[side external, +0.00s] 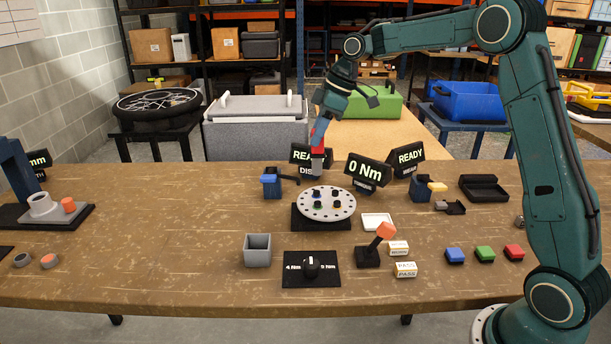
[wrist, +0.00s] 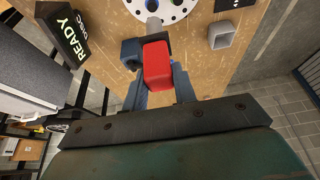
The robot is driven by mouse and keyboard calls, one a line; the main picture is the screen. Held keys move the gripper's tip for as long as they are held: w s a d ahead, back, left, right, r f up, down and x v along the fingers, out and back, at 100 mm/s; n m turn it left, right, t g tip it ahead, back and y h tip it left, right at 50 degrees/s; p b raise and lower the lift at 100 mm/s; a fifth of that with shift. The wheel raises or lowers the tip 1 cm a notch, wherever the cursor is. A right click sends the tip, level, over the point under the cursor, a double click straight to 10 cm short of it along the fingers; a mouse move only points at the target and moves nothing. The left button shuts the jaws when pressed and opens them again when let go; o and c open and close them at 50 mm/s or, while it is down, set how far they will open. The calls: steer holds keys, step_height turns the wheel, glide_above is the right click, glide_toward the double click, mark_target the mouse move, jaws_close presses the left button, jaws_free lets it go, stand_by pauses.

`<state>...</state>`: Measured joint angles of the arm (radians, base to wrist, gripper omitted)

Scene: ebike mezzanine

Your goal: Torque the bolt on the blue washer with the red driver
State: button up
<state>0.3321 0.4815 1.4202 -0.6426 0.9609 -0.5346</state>
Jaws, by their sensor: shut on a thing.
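My gripper (side external: 320,133) is shut on the red driver (side external: 318,152), which points down and is held above the table behind the round disc. In the wrist view the red driver (wrist: 157,65) sits between my gripper's fingers (wrist: 158,88), with its grey shaft reaching toward the disc. The pale disc (side external: 344,213) has a ring of holes and several dark bolts (side external: 327,204) near its middle. The driver's tip appears apart from the bolts.
A blue holder (side external: 271,187) stands left of the disc, another (side external: 420,189) at right. Display signs, including one reading 0 Nm (side external: 368,170), stand behind. In front are a grey bin (side external: 257,250), a dial (side external: 311,267), an orange-topped lever (side external: 385,232) and PASS blocks (side external: 405,269).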

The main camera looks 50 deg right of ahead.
mark_target(318, 154)
steer(key=shift+f, duration=2.4)
steer(key=shift+f, duration=0.65)
steer(key=shift+r, duration=2.6)
